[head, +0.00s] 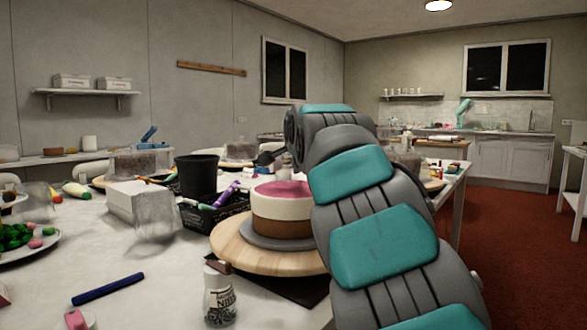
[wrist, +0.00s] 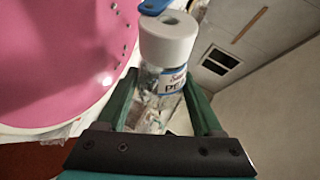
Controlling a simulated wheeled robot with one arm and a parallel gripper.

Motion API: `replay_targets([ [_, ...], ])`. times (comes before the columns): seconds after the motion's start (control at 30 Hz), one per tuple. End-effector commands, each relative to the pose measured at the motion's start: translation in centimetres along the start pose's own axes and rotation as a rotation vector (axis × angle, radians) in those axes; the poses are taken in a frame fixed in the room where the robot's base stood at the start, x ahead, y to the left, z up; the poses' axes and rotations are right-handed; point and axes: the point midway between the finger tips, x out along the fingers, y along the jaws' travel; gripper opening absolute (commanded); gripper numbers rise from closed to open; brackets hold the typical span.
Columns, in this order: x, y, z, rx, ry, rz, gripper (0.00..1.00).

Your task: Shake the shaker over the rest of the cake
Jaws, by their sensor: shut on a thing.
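The cake (head: 282,210) has a pink top over white and brown layers and stands on a grey turntable plate on a wooden board (head: 235,252). In the wrist view its pink top (wrist: 45,55) fills the left side, with several small silvery beads near the edge facing the shaker. In the head view my arm covers the cake's right side, and the shaker cannot be made out.
A small labelled jar (head: 220,295) stands in front of the board. A black basket (head: 205,217) with tools and a black pot (head: 197,174) stand behind left. A blue marker (head: 108,288) and a plate of green and pink pieces (head: 18,240) lie left.

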Motion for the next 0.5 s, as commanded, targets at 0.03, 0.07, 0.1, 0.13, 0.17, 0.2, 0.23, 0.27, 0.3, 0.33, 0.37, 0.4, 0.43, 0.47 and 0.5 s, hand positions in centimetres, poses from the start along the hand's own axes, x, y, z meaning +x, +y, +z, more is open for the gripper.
replay_targets([
  [0.03, 0.0, 0.1, 0.2, -0.045, 0.024, -0.021, 0.0],
  [0.07, -0.1, 0.1, 0.2, -0.078, 0.041, -0.035, 0.0],
  [0.1, -0.1, 0.0, 0.2, -0.119, 0.062, -0.049, 0.0],
  [0.13, -0.2, -0.1, 0.4, -0.157, 0.081, -0.063, 0.0],
  [0.17, -0.3, -0.3, 0.5, -0.196, 0.102, -0.08, 0.0],
  [0.2, -0.5, -0.4, 0.7, -0.249, 0.129, -0.1, 0.0],
  [0.23, -0.7, -0.9, 0.5, -0.252, 0.132, -0.104, 0.0],
  [0.27, -0.7, -1.0, 0.4, -0.247, 0.129, -0.102, 0.0],
  [0.3, -0.6, -1.1, 0.3, -0.245, 0.127, -0.101, 0.0],
  [0.33, -0.6, -1.2, 0.2, -0.244, 0.127, -0.101, 0.0],
  [0.37, -0.6, -1.2, 0.1, -0.243, 0.127, -0.101, 0.0],
  [0.4, -0.7, -1.4, -0.2, -0.243, 0.126, -0.101, 0.0],
  [0.43, -0.6, -1.5, -0.3, -0.243, 0.126, -0.1, 0.0],
  [0.47, -0.7, -1.6, -0.5, -0.243, 0.126, -0.1, 0.0],
  [0.5, -0.6, -1.7, -0.8, -0.243, 0.126, -0.1, 0.0],
])
